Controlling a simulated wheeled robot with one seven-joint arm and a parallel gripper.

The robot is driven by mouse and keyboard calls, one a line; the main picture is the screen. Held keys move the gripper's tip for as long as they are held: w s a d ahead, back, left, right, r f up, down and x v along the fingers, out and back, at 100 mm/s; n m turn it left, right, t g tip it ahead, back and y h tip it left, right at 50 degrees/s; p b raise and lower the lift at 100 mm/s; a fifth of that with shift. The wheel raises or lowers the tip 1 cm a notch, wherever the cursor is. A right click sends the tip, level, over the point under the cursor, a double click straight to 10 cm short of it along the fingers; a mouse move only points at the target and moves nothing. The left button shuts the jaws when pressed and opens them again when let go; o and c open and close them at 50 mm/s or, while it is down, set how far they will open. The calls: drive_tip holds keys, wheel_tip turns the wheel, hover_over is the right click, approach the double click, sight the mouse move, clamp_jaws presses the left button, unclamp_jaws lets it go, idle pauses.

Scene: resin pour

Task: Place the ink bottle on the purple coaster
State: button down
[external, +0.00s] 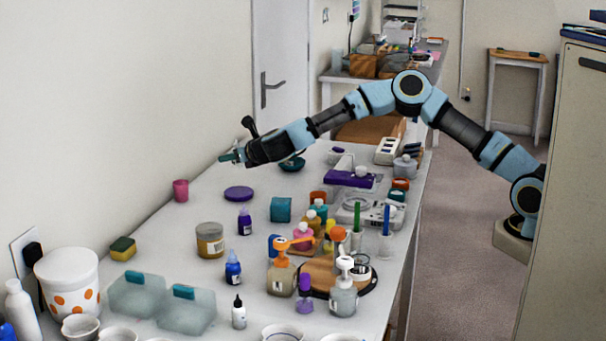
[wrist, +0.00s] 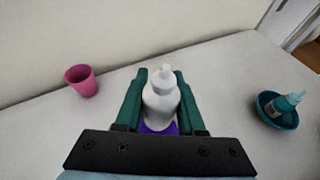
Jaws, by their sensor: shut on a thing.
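My gripper (wrist: 155,88) is shut on a white bottle (wrist: 160,100) with a narrow tip, which I take for the ink bottle. The green fingers are on either side of its body. In the external view my gripper (external: 229,157) is above the table, and the bottle is hard to make out there. The round purple coaster (external: 239,193) lies flat on the table below the gripper. In the wrist view the purple coaster (wrist: 150,129) shows partly behind the bottle's lower part. The gap between bottle and coaster cannot be told.
A pink cup (external: 181,190) stands left of the coaster. A purple bottle (external: 245,222), an amber jar (external: 210,240) and a teal box (external: 282,209) stand nearer the camera.

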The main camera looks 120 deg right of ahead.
sight(230, 189)
drive_tip(key=shift+f+p, duration=0.65)
drive_tip(key=shift+f, duration=2.85)
drive_tip(key=shift+f, duration=0.15)
drive_tip(key=c, duration=0.5)
unclamp_jaws()
drive_tip(key=shift+r, duration=0.3)
drive_tip(key=b+v, duration=0.3)
drive_tip(key=v, duration=0.9)
drive_tip(key=shift+f, duration=0.15)
